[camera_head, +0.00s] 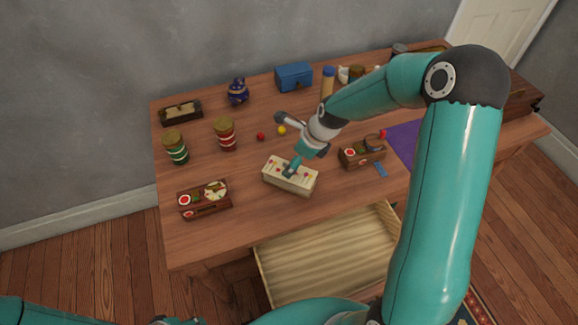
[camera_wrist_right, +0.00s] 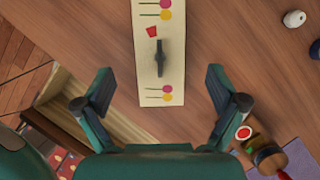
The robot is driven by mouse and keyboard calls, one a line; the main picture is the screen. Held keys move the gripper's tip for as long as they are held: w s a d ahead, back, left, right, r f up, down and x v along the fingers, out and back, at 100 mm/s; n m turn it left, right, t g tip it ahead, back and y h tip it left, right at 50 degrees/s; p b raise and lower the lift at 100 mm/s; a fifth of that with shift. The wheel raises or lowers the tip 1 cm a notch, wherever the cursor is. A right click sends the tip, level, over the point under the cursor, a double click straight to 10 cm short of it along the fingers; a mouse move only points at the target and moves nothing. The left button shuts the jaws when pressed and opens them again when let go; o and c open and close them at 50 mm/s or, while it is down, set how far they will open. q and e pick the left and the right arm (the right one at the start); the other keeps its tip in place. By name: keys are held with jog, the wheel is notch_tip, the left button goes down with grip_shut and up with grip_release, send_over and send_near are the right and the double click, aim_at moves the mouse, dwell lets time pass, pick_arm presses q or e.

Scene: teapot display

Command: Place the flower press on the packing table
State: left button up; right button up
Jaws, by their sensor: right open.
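The flower press (camera_head: 278,181) is a long cream box with red and yellow flower pictures and a dark piece on top. It lies on the wooden table (camera_head: 240,222) near the front edge, above the open drawer. In the right wrist view the flower press (camera_wrist_right: 147,85) runs up the picture between my spread fingers. My right gripper (camera_head: 301,163) is open above it; the wrist view shows both fingers of the right gripper (camera_wrist_right: 160,80) apart, with nothing held. Only a sliver of my left arm shows at the bottom edge; its gripper is not visible. I cannot identify a separate packing table.
A drawer (camera_head: 325,262) stands open below the front edge. Left are a decorated wooden box (camera_head: 204,199) and two striped jars (camera_head: 226,134). Right are another wooden box (camera_head: 362,152) and a purple mat (camera_head: 403,140). A blue box (camera_head: 293,77) stands at the back.

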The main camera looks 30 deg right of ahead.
jog(key=v, duration=0.5)
jog(key=shift+s, duration=0.1)
dwell(0.4)
